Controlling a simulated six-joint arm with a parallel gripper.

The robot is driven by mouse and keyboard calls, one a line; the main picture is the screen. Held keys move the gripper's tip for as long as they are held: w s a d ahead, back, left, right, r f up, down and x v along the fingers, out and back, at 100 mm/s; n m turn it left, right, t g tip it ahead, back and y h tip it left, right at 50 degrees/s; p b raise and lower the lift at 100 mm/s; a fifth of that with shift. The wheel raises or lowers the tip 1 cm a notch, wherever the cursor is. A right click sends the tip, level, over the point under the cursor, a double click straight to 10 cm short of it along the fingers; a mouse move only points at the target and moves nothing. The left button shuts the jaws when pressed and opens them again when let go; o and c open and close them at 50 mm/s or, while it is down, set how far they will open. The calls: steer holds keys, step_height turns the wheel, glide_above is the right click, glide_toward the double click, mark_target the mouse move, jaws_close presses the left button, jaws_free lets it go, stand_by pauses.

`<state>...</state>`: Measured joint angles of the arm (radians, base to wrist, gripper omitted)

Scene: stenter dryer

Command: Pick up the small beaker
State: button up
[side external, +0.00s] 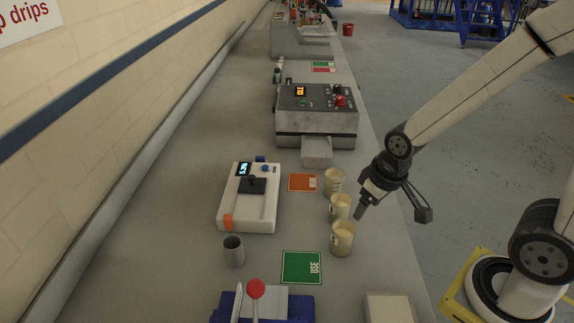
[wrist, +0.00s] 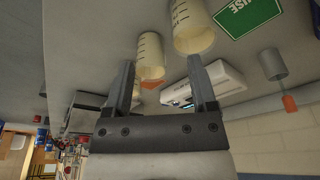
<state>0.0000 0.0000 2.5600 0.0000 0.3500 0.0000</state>
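Three cream-filled beakers stand in a row near the right edge of the grey bench: a far beaker (side external: 334,182), a middle beaker (side external: 340,206) and a near beaker (side external: 342,239). I cannot tell surely which is the small one. My gripper (side external: 361,213) is just right of the middle and near beakers in the side view, pointing down and toward them. In the wrist view my gripper (wrist: 161,64) is open, with nothing between its fingers. One marked beaker (wrist: 150,56) shows beyond the fingertips and another (wrist: 194,30) to its right.
A white instrument (side external: 250,198) and a grey cup (side external: 233,252) stand left of the beakers. A green card (side external: 302,267) and an orange card (side external: 302,182) lie flat. A metal control box (side external: 317,112) is behind. A pale box (side external: 390,308) is at the front.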

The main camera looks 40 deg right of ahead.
steer(key=shift+o, duration=1.2)
steer(key=shift+r, duration=0.15)
